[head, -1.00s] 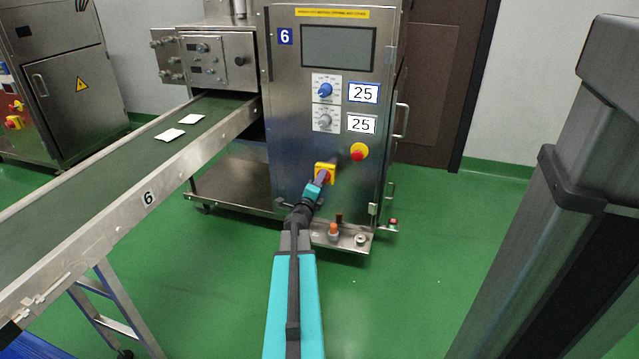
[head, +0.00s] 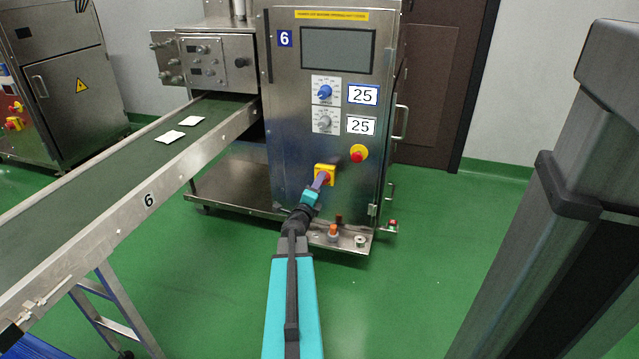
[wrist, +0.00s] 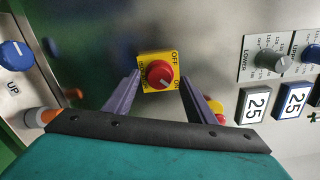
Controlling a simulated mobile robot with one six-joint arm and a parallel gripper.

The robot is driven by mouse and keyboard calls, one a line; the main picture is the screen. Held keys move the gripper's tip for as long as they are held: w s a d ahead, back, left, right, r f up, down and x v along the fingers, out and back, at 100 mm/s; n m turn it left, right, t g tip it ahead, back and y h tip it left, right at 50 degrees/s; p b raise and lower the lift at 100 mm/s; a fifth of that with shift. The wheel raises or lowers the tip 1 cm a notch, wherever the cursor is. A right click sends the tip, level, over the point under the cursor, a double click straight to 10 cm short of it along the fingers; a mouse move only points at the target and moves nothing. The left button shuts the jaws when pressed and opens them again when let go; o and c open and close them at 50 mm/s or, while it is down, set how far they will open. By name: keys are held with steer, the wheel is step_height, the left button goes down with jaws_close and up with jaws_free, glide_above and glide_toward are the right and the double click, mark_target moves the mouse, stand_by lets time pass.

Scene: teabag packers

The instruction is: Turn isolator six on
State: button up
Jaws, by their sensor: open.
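Isolator six is a red rotary knob on a yellow plate (head: 331,169), low on the steel cabinet (head: 290,130) marked 6. In the wrist view, the red knob (wrist: 160,74) is centred on its plate, which reads OFF and ON at the right side. A pale mark shows on the knob, but I cannot tell surely which label it points to. My gripper (wrist: 160,80) is open, its purple fingers either side of the knob in the picture and apparently short of it. In the head view, my gripper (head: 320,182) is just below and in front of the plate, partly covering it.
A red emergency button (head: 358,154) on yellow sits up and right of the isolator. Blue (head: 325,91) and grey (head: 323,121) dials and a dark screen (head: 338,50) are above. The conveyor (head: 60,235) runs along the left.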

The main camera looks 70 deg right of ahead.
steer(key=a+p, duration=0.5)
steer(key=a, duration=0.6)
steer(key=shift+s+a+p, duration=0.2)
steer(key=shift+s+p, duration=0.15)
steer(key=shift+s, duration=0.15)
stand_by(0.5)
